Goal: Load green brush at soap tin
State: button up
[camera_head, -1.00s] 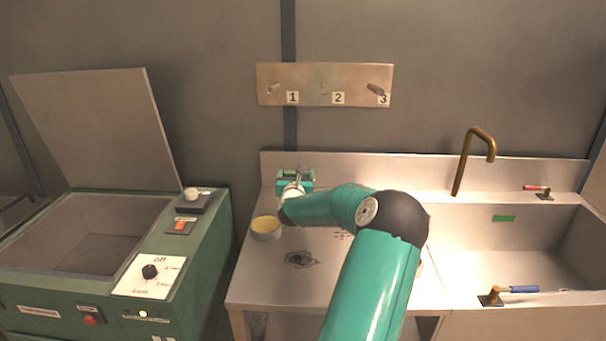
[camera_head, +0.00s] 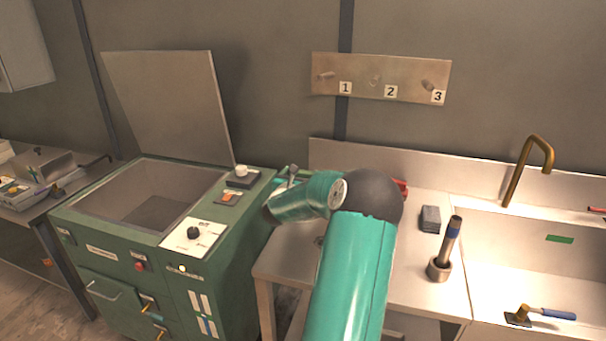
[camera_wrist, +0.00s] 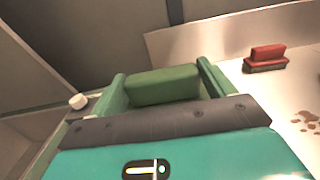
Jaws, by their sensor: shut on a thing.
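In the wrist view, the green brush (camera_wrist: 165,86) is held between the two green fingers of my gripper (camera_wrist: 162,82). Only its green block shows; its bristles are hidden. In the head view, my gripper (camera_head: 290,178) is partly hidden behind my own arm, between the green machine and the metal table. The soap tin does not show in either current view; my arm covers part of the table.
A red brush (camera_wrist: 265,58) lies on the table right of my gripper. A green machine (camera_head: 240,215) with an open lid stands left. A grey block (camera_head: 430,218) and an upright dark-handled tool (camera_head: 446,248) stand near the sink (camera_head: 500,250). A numbered peg board (camera_head: 380,78) hangs behind.

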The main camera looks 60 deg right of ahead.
jog(key=shift+s+d+f, duration=0.1)
jog(key=shift+s+f, duration=0.25)
jog(key=shift+w+f, duration=0.2)
jog(key=shift+f, duration=0.75)
jog(key=shift+s+d+f, duration=0.1)
jog(key=shift+s+f, duration=0.05)
jog(key=shift+f, duration=1.45)
jog(key=shift+f, duration=0.55)
jog(key=shift+r, duration=3.5)
